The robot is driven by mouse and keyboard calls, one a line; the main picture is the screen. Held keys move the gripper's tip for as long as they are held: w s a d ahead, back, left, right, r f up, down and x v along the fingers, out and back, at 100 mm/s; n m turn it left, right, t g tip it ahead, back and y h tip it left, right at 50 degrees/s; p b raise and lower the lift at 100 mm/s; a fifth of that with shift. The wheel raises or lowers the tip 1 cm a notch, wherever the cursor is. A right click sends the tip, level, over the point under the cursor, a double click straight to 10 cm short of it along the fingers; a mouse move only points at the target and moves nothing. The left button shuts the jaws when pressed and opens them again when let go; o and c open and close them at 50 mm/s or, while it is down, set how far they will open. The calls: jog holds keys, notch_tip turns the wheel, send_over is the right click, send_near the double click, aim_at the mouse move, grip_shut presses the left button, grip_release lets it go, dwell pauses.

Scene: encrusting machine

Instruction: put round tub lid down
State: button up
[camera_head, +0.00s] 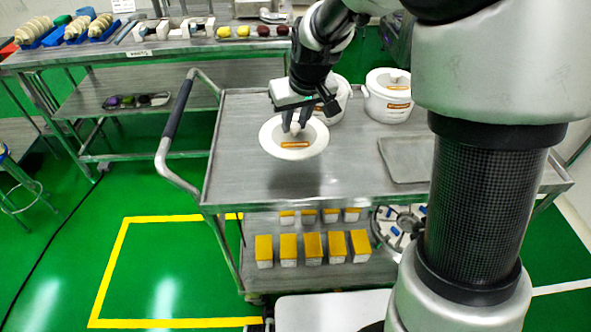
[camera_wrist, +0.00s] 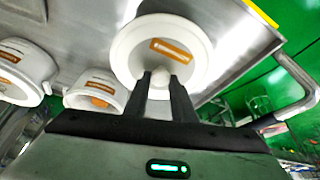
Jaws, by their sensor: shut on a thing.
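The round tub lid (camera_head: 273,143) is white with an orange label and a knob in its middle. My gripper (camera_head: 296,124) is shut on the knob and holds the lid over the left part of the steel cart's top (camera_head: 235,180). A shadow lies on the cart top in front of the lid, so the lid seems to be above the surface. In the wrist view the lid (camera_wrist: 135,45) shows beyond my fingers (camera_wrist: 162,78), with its knob between the fingertips.
A white tub (camera_head: 341,98) stands behind my gripper, partly hidden. Another lidded white tub (camera_head: 388,105) stands to its right. A flat metal tray (camera_head: 408,165) lies at the cart's right. Yellow-topped boxes (camera_head: 312,248) fill the lower shelf. The cart's left front top is clear.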

notch_tip(320, 180, down, 9)
jog(key=shift+f+b, duration=0.15)
jog(key=shift+b, duration=0.65)
jog(key=shift+f, duration=0.2)
jog(key=o, duration=1.1)
jog(key=shift+c, duration=0.2)
